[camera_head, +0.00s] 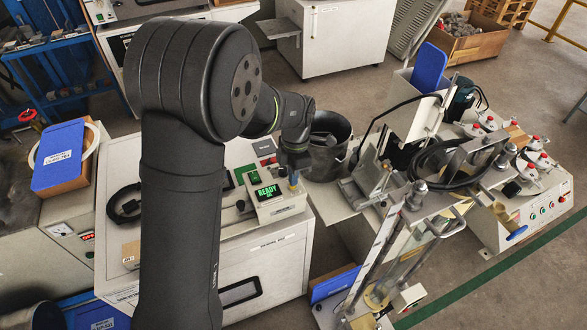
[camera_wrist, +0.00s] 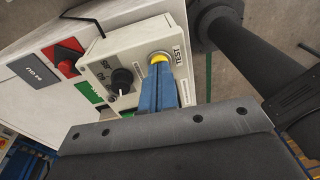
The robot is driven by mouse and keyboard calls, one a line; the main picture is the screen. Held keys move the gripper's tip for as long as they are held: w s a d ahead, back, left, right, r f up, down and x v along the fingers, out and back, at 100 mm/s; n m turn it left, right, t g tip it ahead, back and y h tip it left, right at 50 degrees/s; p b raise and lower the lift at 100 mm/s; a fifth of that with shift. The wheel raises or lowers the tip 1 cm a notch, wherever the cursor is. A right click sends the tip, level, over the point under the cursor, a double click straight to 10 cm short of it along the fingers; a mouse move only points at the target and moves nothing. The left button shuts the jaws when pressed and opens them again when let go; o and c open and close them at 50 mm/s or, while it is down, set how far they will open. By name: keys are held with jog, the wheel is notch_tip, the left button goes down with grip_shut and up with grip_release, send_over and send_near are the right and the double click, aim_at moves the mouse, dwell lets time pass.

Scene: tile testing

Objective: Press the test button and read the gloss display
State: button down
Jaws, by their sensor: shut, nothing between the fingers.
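The gloss tester (camera_head: 278,207) is a pale box on the white bench, with a lit green display (camera_head: 267,192) reading "READY" above a smaller line I cannot read surely. In the wrist view its yellow test button (camera_wrist: 159,57) sits in a pale ring beside the label "TEST". A black knob (camera_wrist: 122,77) is left of it. My gripper (camera_wrist: 158,72) has its blue fingers together and empty, with the tips at the lower edge of the button, partly covering it. I cannot tell whether they touch it. In the head view my gripper (camera_head: 293,181) is over the tester's right end.
A dark bucket (camera_head: 326,146) stands close right of the tester. A red-and-black block (camera_wrist: 67,60) and a grey plate (camera_wrist: 34,70) lie on the bench beside it. A cluttered metal rig (camera_head: 400,190) fills the right side. The bench front is mostly clear.

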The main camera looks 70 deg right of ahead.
jog(key=shift+a+f, duration=0.25)
jog(key=shift+f, duration=0.85)
jog(key=shift+r, duration=0.1)
notch_tip(320, 180, up, 15)
jog(key=d, duration=0.2)
jog(key=shift+d+f, duration=0.15)
jog(key=shift+f, duration=0.05)
